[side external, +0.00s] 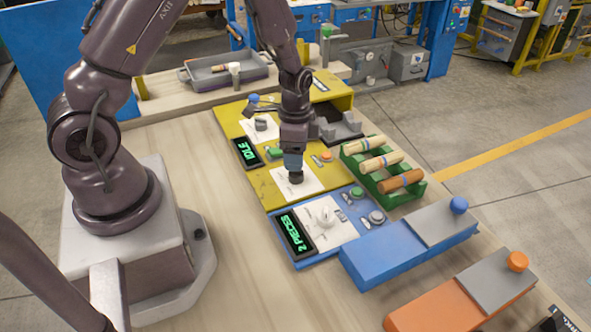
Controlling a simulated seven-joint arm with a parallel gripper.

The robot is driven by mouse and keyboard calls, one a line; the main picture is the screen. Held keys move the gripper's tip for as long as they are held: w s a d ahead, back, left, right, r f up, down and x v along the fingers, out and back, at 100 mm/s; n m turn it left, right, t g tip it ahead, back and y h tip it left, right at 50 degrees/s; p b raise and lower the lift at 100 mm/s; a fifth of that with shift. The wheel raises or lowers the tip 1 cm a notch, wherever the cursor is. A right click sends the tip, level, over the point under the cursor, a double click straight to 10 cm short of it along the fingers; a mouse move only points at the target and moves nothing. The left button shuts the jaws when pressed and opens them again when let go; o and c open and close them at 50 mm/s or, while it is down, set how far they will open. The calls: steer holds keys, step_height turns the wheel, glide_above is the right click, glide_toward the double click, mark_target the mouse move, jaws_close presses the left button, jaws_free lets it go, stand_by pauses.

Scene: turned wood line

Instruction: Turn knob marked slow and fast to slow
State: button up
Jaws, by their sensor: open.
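My gripper (293,168) points down over the yellow panel (262,184), open, right at a dark round knob (296,179) on a white plate (283,185). I cannot tell whether the fingers touch the knob or are just above it. Another dark knob (261,124) sits on a white plate farther back on the yellow panel. A pale knob (325,216) sits on the white plate of the blue panel in front. The plate markings are too small to read, so I cannot tell which knob says slow and fast or where any knob points.
The yellow panel's display (247,153) reads IDLE; the blue panel's display (297,234) reads 2 PIECES. A green rack (420,192) holds turned wood pieces to the right. Blue (390,255) and orange (435,308) boxes stand in front.

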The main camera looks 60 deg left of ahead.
mark_target(296, 174)
steer(key=shift+f, duration=2.8)
steer(key=c, duration=0.9)
